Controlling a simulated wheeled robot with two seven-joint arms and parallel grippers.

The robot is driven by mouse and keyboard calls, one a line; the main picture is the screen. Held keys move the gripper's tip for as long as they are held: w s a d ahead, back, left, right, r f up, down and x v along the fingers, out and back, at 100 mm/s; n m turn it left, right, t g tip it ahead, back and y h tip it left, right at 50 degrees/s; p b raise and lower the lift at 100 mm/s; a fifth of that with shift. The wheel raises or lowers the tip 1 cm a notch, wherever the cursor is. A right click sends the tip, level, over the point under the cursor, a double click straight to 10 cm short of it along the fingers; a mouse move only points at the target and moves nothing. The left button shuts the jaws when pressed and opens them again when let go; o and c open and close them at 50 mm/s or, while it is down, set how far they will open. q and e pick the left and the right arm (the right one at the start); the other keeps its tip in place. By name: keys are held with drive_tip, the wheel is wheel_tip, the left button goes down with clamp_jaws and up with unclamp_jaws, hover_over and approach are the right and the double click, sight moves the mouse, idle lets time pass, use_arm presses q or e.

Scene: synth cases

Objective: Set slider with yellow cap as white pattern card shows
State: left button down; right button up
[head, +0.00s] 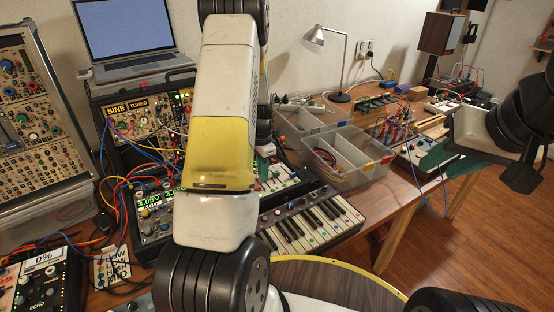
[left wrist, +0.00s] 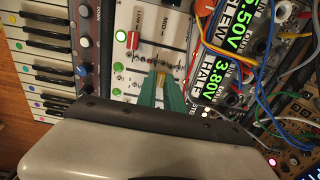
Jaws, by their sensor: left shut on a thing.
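A pale slider panel (left wrist: 128,72) is in the left wrist view, with a red cap (left wrist: 133,40) and several small knobs and lights. My left gripper (left wrist: 163,84) has its green fingers closed at this panel on a small yellow cap (left wrist: 162,72), mostly hidden between them. My right gripper (head: 443,158), with green fingers, is at the right, far from the panel.
Patch cables crowd the synth modules (head: 152,213) to the left. A clear divided bin (head: 345,158), a lamp (head: 338,60) and a laptop (head: 128,35) stand behind. Open floor shows at the right.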

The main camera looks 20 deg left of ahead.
sight(270, 187)
idle(0.8)
use_arm(q)
drive_tip(key=shift+s+d, duration=1.7)
drive_tip(key=shift+d, duration=0.15)
drive_tip(key=c, duration=1.4)
unclamp_jaws()
drive_tip(key=shift+c, duration=0.2)
